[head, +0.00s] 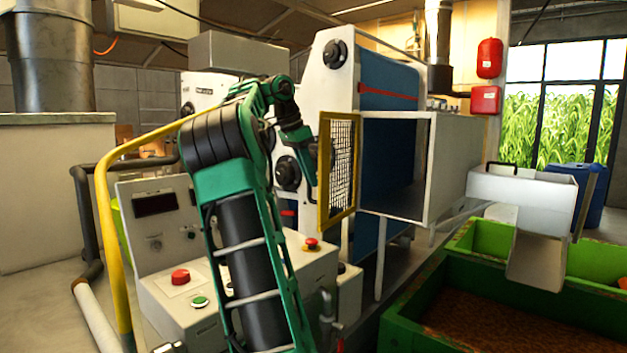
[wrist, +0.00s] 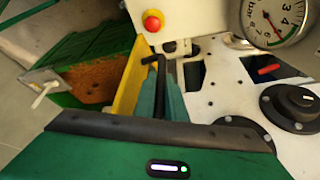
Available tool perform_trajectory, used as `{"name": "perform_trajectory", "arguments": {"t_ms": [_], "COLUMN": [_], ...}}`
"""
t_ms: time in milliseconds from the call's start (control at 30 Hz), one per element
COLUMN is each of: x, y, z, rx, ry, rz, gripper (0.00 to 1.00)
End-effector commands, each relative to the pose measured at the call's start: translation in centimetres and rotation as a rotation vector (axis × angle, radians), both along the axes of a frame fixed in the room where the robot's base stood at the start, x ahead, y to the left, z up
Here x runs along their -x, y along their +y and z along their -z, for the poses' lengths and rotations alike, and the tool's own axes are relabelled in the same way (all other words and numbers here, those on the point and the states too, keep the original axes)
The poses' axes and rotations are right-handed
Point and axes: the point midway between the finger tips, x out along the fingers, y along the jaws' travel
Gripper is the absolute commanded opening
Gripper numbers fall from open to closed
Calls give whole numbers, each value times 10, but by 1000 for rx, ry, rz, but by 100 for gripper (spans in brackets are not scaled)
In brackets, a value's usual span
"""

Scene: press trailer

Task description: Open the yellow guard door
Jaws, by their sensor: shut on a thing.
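The yellow guard door (head: 324,160), a yellow frame with dark mesh, stands swung out at the left side of the white box-like housing (head: 430,165). The housing's opening to its right is uncovered. In the wrist view the door is a yellow strip (wrist: 128,85) seen nearly edge-on. My gripper (head: 311,178) is at the door's left edge. In the wrist view its teal fingers (wrist: 160,92) are shut on a black handle (wrist: 161,72) beside the yellow frame. The exact contact is partly hidden by the fingers.
A control console with a red button (head: 180,277) and a green button (head: 199,302) stands below my arm. A yellow rail (head: 104,210) curves at left. A green bin (head: 480,290) of brown material and a white chute (head: 540,255) are at right. A gauge (wrist: 275,20) is near my gripper.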

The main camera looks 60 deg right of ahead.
Motion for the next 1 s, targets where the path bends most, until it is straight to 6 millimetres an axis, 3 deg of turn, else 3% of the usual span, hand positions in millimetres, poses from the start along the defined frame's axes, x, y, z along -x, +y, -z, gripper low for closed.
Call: {"name": "perform_trajectory", "arguments": {"t_ms": [300, 767, 800, 867, 1000], "x": [-23, -28, -29, -29, -28], "y": [-4, -2, -2, -2, -2], "z": [0, 0, 0, 0, 0], "rx": [5, 1, 0, 0, 1], "ry": [5, 4, 3, 3, 4], "rz": [-8, -14, -14, -14, -13], "gripper": [0, 0, 16, 29, 29]}}
